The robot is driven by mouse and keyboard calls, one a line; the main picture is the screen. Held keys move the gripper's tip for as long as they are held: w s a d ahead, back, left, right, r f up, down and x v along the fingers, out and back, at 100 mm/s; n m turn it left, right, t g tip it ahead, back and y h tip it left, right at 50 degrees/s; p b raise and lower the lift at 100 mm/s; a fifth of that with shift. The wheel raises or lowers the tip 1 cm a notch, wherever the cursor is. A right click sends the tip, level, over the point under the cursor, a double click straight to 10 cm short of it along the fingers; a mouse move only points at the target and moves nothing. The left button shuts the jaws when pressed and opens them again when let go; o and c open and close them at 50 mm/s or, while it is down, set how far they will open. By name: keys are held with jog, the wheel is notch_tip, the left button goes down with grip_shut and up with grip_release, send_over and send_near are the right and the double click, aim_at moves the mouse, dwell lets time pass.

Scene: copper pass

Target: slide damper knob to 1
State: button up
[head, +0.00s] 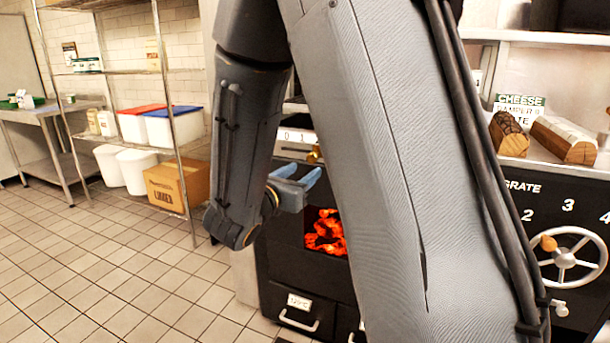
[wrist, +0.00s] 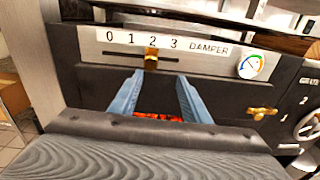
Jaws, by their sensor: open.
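The damper panel (wrist: 100,40) is a pale metal plate marked 0, 1, 2, 3 and DAMPER, with a dark horizontal slot under the numbers. The brass damper knob (wrist: 150,60) sits in the slot below the 2 in the wrist view. In the head view a brass bit, apparently the knob (head: 314,155), shows beside my arm, which hides most of the panel. My gripper (wrist: 160,75) is open and empty, its blue fingers pointing at the panel. The knob lies between and just beyond the fingertips in the picture; contact is not visible. My gripper also shows in the head view (head: 298,177).
Glowing coals (head: 326,232) show in the oven opening below. A round gauge (wrist: 250,66) and a brass handle (wrist: 260,113) are right of the slot. A spoked GRATE wheel (head: 566,256) is farther right. The tiled floor (head: 110,270) at left is clear.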

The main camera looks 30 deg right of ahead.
aim_at(311, 158)
jog(key=shift+n+t, duration=0.4)
jog(key=shift+t, duration=0.1)
jog(key=x, duration=0.2)
jog(key=w+x, duration=0.1)
jog(key=x, duration=0.2)
jog(key=a+x, duration=0.1)
jog(key=x, duration=0.1)
jog(key=shift+w+d+b, duration=0.3)
jog(key=shift+w+b, duration=0.1)
